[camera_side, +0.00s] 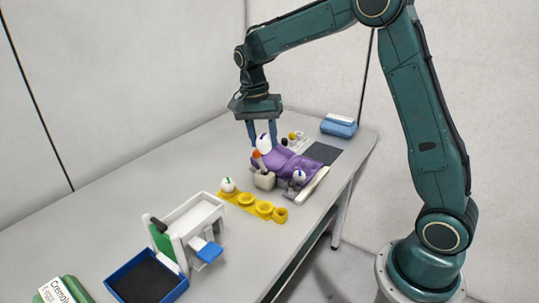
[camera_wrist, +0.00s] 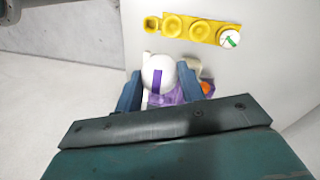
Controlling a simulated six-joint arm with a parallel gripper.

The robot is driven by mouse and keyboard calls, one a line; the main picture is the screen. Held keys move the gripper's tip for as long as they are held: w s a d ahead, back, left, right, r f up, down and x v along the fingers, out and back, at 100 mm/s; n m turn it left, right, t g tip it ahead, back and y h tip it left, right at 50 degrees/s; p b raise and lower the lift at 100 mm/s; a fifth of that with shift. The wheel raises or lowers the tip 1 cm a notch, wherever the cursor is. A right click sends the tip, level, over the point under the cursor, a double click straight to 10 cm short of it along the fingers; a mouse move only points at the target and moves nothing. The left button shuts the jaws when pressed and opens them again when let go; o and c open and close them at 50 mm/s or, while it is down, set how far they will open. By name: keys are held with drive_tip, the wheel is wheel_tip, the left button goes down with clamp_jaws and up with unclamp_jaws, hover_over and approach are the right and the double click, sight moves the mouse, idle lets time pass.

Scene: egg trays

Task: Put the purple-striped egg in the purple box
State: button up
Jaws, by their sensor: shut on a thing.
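The purple-striped egg (camera_side: 264,143) is white and sits between the two fingers of my gripper (camera_side: 262,138), which is shut on it. In the wrist view the egg (camera_wrist: 158,70) shows its purple stripe between my gripper's fingers (camera_wrist: 160,88). My gripper holds it above the left end of a purple, uneven-shaped object (camera_side: 290,164), which seems to be the purple box. In the wrist view, purple (camera_wrist: 168,99) shows just below the egg, partly hidden by it and my gripper. I cannot tell whether the egg touches it.
A yellow holder (camera_side: 246,199) carries a green-striped egg (camera_side: 228,184) in one end. A blue-marked egg (camera_side: 299,177) stands at the purple object's right. A white stand (camera_side: 194,219) and blue tray (camera_side: 119,274) lie nearer.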

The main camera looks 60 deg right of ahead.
drive_tip(key=w+d+f+n, duration=0.1)
drive_tip(key=d+f+n, duration=0.3)
drive_tip(key=d, duration=0.9)
drive_tip(key=w+d+f+n+t+h, duration=0.1)
drive_tip(key=d+f+n, duration=0.3)
drive_tip(key=d+f, duration=0.3)
drive_tip(key=d, duration=0.5)
drive_tip(key=shift+d+n, duration=0.35)
drive_tip(key=shift+n, duration=0.05)
drive_tip(key=shift+w+f, duration=0.1)
drive_tip(key=shift+f, duration=0.15)
drive_tip(key=shift+f, duration=3.7)
drive_tip(key=shift+f, duration=0.3)
drive_tip(key=o, duration=0.7)
drive_tip(key=shift+r, duration=0.15)
